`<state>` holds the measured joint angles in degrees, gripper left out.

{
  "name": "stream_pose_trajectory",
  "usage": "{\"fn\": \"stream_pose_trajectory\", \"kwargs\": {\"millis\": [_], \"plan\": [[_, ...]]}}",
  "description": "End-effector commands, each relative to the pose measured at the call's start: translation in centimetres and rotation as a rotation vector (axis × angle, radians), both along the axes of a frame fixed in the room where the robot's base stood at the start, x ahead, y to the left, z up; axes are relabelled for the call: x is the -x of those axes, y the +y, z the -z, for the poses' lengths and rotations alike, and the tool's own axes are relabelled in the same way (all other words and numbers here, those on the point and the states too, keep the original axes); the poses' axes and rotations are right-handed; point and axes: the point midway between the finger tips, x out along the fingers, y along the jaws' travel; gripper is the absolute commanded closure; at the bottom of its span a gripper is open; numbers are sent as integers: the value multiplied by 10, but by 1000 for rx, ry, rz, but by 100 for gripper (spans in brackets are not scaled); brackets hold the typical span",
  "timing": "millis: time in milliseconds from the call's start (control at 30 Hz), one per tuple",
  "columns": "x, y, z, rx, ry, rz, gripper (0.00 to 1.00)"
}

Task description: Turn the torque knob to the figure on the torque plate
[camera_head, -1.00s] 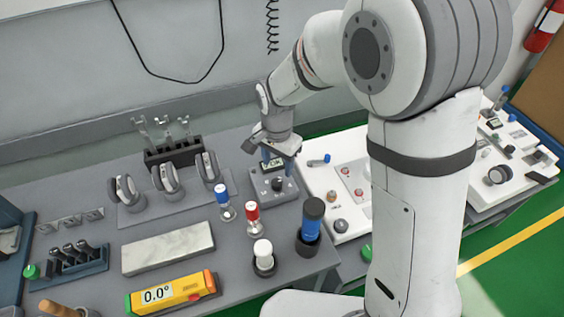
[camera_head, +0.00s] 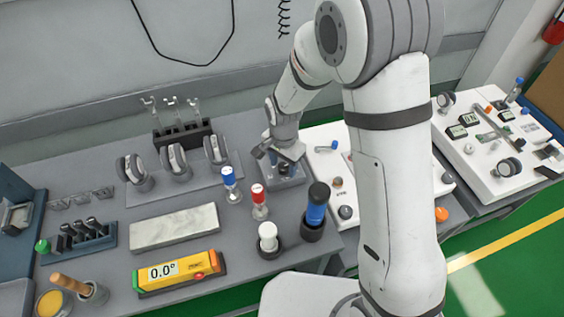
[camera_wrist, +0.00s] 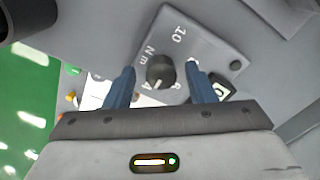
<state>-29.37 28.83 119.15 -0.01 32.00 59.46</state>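The torque knob (camera_wrist: 161,72) is a dark round knob on a grey torque box (camera_wrist: 205,40) marked "N m", "10" and other figures. The box also shows in the head view (camera_head: 289,182), under my gripper. My gripper (camera_wrist: 160,68) is open, with its blue fingers on either side of the knob and a visible gap on each side. A small black plate with a light figure panel (camera_wrist: 221,90) stands beside the right finger. It is partly hidden and its full figure cannot be read. The knob is hidden in the head view.
Blue-capped (camera_head: 230,184) and red-capped (camera_head: 259,201) pieces stand to the left of the box. A white panel (camera_head: 325,138) lies on the right.

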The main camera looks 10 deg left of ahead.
Motion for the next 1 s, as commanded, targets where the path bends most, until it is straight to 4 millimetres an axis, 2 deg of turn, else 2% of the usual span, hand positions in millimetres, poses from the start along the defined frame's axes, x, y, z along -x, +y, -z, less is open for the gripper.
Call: {"fn": "stream_pose_trajectory", "kwargs": {"millis": [67,500,533,767,1000], "plan": [[0,0,0,0,0,0,57],[0,-1,0,0,1,1,92],[-1,4,0,0,1,5,92],[-2,-2,0,-1,-1,-20,92],[-2,-3,0,0,-2,-139,92]]}}
